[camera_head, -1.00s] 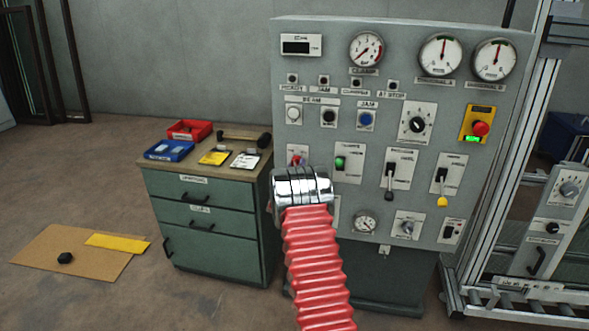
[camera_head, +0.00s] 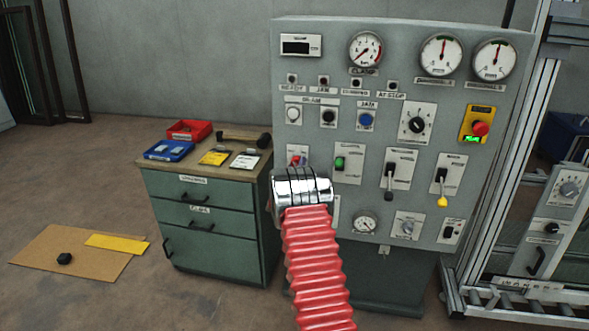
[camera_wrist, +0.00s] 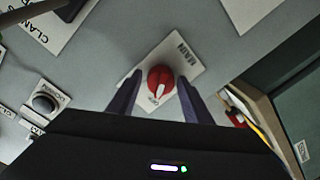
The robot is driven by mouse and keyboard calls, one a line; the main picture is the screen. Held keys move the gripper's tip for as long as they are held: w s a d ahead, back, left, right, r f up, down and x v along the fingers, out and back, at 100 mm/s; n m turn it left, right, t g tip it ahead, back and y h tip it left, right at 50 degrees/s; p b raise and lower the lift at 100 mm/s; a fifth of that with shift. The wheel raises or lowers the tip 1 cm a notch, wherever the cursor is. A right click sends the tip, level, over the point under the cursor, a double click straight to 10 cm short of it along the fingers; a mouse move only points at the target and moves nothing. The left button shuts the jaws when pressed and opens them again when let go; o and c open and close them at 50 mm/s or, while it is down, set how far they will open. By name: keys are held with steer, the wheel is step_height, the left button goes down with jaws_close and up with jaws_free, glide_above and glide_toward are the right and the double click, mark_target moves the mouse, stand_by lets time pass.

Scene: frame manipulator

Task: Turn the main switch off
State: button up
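The main switch is a red round knob (camera_wrist: 161,77) on a white plate marked MAIN (camera_wrist: 187,62). My gripper (camera_wrist: 159,80) is open, with one dark finger on each side of the knob. Small gaps show between fingers and knob; I cannot tell how deep they reach. In the head view a bit of the red knob (camera_head: 297,160) shows above my silver wrist, which hides the rest of the switch and the fingers.
The grey control panel (camera_head: 395,125) carries gauges, buttons, levers and a red emergency stop (camera_head: 480,129). A green drawer cabinet (camera_head: 205,225) stands close at the left, with red and blue bins on top. A metal frame (camera_head: 500,190) stands at the right.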

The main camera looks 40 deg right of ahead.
steer(key=shift+o, duration=0.8)
steer(key=shift+a, duration=0.1)
steer(key=v, duration=1.3)
steer(key=shift+s+a, duration=0.2)
steer(key=shift+a, duration=0.1)
steer(key=shift+f, duration=0.15)
